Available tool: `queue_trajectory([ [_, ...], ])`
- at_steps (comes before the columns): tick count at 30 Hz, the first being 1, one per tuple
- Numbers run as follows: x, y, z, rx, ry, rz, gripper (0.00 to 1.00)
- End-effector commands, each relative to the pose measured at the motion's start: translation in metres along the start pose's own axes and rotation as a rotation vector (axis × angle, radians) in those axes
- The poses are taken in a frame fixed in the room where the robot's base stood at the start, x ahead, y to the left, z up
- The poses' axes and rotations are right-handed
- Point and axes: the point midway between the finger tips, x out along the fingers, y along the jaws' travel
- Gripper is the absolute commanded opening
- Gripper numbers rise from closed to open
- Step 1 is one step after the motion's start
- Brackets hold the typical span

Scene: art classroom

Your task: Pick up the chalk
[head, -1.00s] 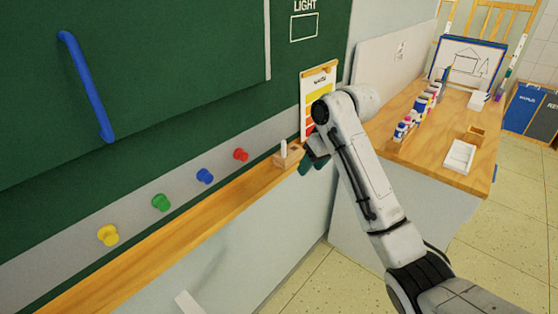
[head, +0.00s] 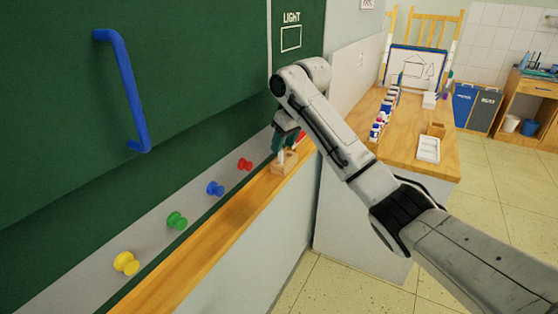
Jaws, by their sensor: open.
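The white chalk (head: 281,156) stands upright in a small wooden holder (head: 284,167) on the wooden ledge under the green board. My gripper (head: 284,146) points down at the chalk from above, its dark fingers close around or beside the chalk's upper part. The fingers are small and partly hidden by my own wrist, so I cannot tell if they touch the chalk. The gripper is open.
Red (head: 244,164), blue (head: 215,188), green (head: 176,221) and yellow (head: 126,263) knobs stick out along the grey strip left of the holder. A wooden table (head: 415,150) with paint bottles (head: 381,122) and a white tray (head: 428,149) stands to the right.

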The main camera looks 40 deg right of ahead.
Motion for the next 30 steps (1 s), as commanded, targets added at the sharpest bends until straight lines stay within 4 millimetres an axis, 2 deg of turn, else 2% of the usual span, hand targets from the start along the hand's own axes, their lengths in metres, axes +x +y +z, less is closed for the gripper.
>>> queue_trajectory([
  [5,0.014,0.003,0.0,0.001,-0.003,0.001,0.46],
  [12,0.047,0.005,0.0,0.001,-0.001,0.0,0.46],
  [22,0.054,0.004,-0.001,0.0,0.001,0.0,0.46],
  [30,0.053,0.004,0.0,0.0,0.001,0.0,0.2],
])
